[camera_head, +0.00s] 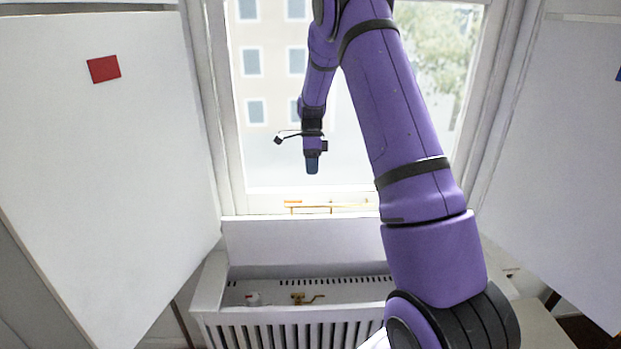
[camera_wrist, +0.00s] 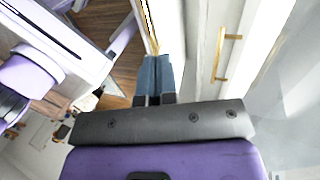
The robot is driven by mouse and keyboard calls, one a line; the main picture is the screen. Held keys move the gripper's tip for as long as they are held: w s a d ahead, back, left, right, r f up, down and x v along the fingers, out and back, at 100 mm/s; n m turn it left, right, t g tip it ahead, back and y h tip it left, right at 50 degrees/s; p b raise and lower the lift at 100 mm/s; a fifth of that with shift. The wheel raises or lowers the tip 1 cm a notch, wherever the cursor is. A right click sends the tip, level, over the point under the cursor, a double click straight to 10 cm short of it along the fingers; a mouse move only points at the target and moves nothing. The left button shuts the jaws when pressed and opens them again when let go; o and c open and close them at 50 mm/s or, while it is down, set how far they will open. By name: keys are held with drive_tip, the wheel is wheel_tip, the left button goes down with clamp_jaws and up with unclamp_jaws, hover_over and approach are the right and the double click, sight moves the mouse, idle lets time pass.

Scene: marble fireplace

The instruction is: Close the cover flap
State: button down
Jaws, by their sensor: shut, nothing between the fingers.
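The cover flap (camera_head: 300,246) is a plain white panel standing raised below the window, at the back of the white slatted radiator cover (camera_head: 290,325). The compartment in front of it is open. My gripper (camera_head: 312,168) hangs fingers down in front of the window glass, above the flap and apart from it in the head view. Its blue fingers (camera_wrist: 157,75) are together and empty in the wrist view. I cannot clearly tell the flap from the other white surfaces in the wrist view. My arm hides the right end of the flap and of the cover.
A brass handle (camera_head: 325,207) sits on the window's bottom rail; it also shows in the wrist view (camera_wrist: 222,55). A brass valve (camera_head: 305,298) lies in the open compartment. White panels flank the window, the left one (camera_head: 110,170) with a red square (camera_head: 103,68).

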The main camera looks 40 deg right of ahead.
drive_tip(key=x, duration=0.8)
drive_tip(key=shift+f, duration=0.35)
drive_tip(key=shift+s+a, duration=0.2)
